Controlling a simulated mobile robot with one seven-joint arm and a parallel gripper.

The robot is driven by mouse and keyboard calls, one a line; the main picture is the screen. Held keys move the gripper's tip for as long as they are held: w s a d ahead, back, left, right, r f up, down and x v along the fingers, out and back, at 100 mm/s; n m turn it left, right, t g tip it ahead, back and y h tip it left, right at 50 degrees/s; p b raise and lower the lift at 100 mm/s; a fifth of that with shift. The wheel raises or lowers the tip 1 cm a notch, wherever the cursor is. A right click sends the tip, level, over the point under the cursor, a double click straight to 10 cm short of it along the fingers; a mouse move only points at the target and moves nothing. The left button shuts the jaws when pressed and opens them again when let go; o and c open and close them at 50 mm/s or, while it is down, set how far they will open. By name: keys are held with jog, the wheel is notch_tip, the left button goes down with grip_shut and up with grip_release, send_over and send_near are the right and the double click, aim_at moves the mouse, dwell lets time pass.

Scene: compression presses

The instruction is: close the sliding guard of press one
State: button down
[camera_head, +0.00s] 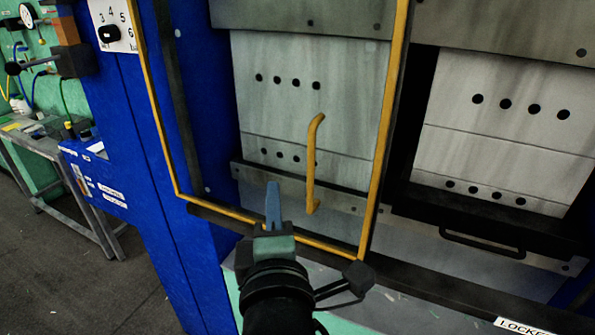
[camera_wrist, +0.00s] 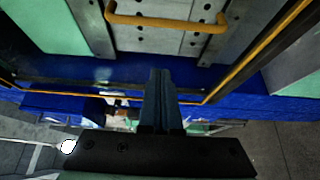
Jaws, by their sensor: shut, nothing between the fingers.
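The sliding guard is a yellow-edged frame (camera_head: 383,130) with a clear pane, standing in front of the left press opening. A yellow bar handle (camera_head: 313,160) is fixed upright on it. The handle also shows in the wrist view, near the top (camera_wrist: 165,22). My gripper (camera_head: 273,190) is shut and empty, with its blue fingers to the left of the handle's lower end and apart from it in the picture. In the wrist view the shut fingers (camera_wrist: 160,80) point toward the guard, below the handle in the picture. Through the pane I see pale platens with dark holes.
A second press opening with pale platens (camera_head: 505,140) and a black handle (camera_head: 482,243) lies to the right. A blue press column with a numbered dial (camera_head: 109,33) stands at left. A bench (camera_head: 50,150) and open floor (camera_head: 70,275) are further left.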

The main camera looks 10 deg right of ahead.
jog(key=w+d+p, duration=0.2)
jog(key=w+d, duration=0.2)
jog(key=shift+d, duration=0.1)
dwell(0.3)
